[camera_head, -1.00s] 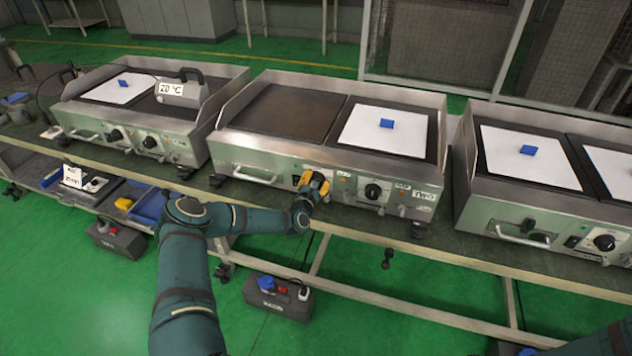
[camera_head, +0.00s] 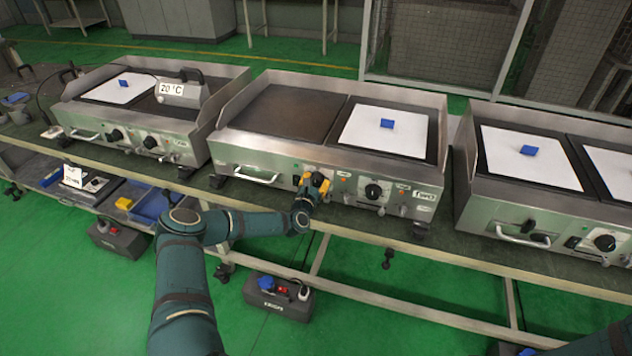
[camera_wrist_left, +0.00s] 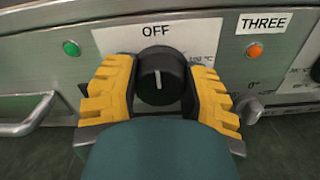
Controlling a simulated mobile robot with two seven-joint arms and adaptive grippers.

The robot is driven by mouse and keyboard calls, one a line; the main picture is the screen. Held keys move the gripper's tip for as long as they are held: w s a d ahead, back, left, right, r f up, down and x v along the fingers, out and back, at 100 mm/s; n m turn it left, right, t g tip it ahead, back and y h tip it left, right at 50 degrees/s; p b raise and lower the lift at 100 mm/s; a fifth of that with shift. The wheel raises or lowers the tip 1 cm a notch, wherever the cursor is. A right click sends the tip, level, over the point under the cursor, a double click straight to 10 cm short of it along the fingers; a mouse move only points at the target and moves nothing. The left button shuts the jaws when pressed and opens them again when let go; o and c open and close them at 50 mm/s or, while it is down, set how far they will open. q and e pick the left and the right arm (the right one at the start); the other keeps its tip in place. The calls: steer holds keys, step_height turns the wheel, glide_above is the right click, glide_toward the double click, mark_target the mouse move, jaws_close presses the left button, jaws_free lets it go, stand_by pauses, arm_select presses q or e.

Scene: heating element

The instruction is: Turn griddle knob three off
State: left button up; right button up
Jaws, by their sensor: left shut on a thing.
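Griddle knob three (camera_wrist_left: 160,75) is a round black knob with a white pointer line, below the word OFF (camera_wrist_left: 156,30) on its white dial plate. The line stands nearly upright, its upper end towards OFF. A THREE label (camera_wrist_left: 264,22) is to the right. My left gripper (camera_wrist_left: 160,88) has yellow ribbed fingers on both sides of the knob and is shut on it. In the head view the left gripper (camera_head: 318,184) is at the front panel of the middle griddle (camera_head: 240,148) and hides the knob. My right gripper is not in view.
Another knob (camera_head: 373,191) is to the right on the same panel. A handle (camera_head: 250,175) is to the left. A green light (camera_wrist_left: 70,48) and an orange light (camera_wrist_left: 255,50) flank the dial. More griddles stand left (camera_head: 190,133) and right (camera_head: 480,207).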

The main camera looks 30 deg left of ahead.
arm_select(q)
steer(key=o, duration=1.2)
steer(key=shift+r, duration=0.2)
steer(key=shift+o, duration=0.2)
steer(key=shift+f, duration=0.1)
steer(key=shift+s+d+f, duration=0.1)
steer(key=shift+s, duration=0.3)
steer(key=v, duration=1.1)
